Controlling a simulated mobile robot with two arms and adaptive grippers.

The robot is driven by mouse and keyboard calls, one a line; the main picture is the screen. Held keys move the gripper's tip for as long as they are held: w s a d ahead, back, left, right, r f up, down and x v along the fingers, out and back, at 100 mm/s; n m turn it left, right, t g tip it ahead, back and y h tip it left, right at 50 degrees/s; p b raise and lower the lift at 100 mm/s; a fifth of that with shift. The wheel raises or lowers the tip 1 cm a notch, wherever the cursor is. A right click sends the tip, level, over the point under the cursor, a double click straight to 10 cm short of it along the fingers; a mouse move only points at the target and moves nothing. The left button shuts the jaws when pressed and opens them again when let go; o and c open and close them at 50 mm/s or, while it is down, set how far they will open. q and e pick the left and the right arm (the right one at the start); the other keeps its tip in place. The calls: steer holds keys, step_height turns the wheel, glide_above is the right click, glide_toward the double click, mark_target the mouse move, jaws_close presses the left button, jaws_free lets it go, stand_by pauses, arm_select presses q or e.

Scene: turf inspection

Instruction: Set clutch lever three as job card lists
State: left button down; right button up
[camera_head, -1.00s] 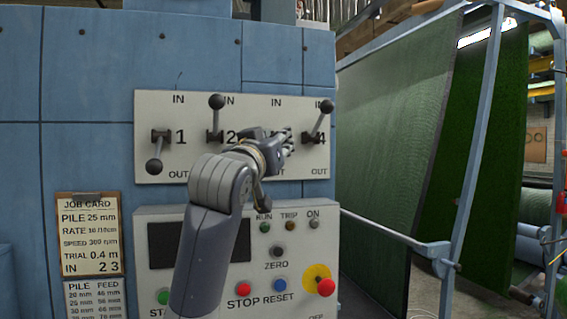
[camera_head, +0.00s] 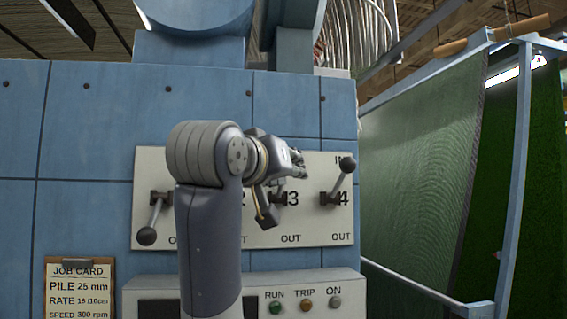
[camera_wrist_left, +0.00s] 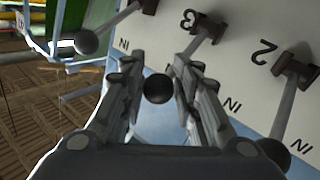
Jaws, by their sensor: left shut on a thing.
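Clutch lever three (camera_wrist_left: 190,50) shows in the wrist view, its rod running from its pivot beside the number 3 toward an IN label. My left gripper (camera_wrist_left: 158,92) is shut on its round black knob (camera_wrist_left: 158,88), between the two fingers. In the head view my left gripper (camera_head: 299,165) is above the number 3 and hides the knob. Lever two (camera_wrist_left: 284,110) also points toward IN in the wrist view. Lever one (camera_head: 154,218) points down toward OUT. Lever four (camera_head: 340,182) points up. The job card (camera_head: 79,288) reads PILE 25 mm; its lower lines are cut off.
The white lever panel (camera_head: 215,238) is on a blue machine front (camera_head: 100,130). Below it is a control box (camera_head: 345,285) with RUN, TRIP and ON lamps. A green turf sheet (camera_head: 420,170) hangs on a blue frame at the right.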

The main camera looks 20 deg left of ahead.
arm_select(q)
steer(key=shift+s+a+r+t, duration=0.1)
steer(key=shift+s+r+t, duration=0.05)
steer(key=shift+r, duration=0.5)
steer(key=shift+s+a+r+t, duration=0.1)
steer(key=shift+r+t, duration=0.05)
steer(key=shift+r, duration=0.45)
steer(key=c, duration=1.6)
jaws_free()
steer(key=o, duration=0.3)
steer(key=shift+d, duration=0.1)
steer(key=shift+w+d, duration=0.1)
steer(key=shift+d, duration=0.1)
steer(key=shift+w, duration=0.1)
steer(key=shift+w+a+f, duration=0.25)
steer(key=shift+w+a, duration=0.15)
steer(key=shift+a, duration=0.15)
steer(key=shift+w+a+f, duration=0.25)
steer(key=shift+d, duration=0.2)
steer(key=shift+s+d, duration=0.35)
steer(key=shift+d, duration=0.05)
arm_select(e)
steer(key=shift+w+a+r, duration=0.1)
steer(key=shift+w+r, duration=0.1)
steer(key=shift+w, duration=0.6)
arm_select(q)
steer(key=shift+w+f, duration=0.1)
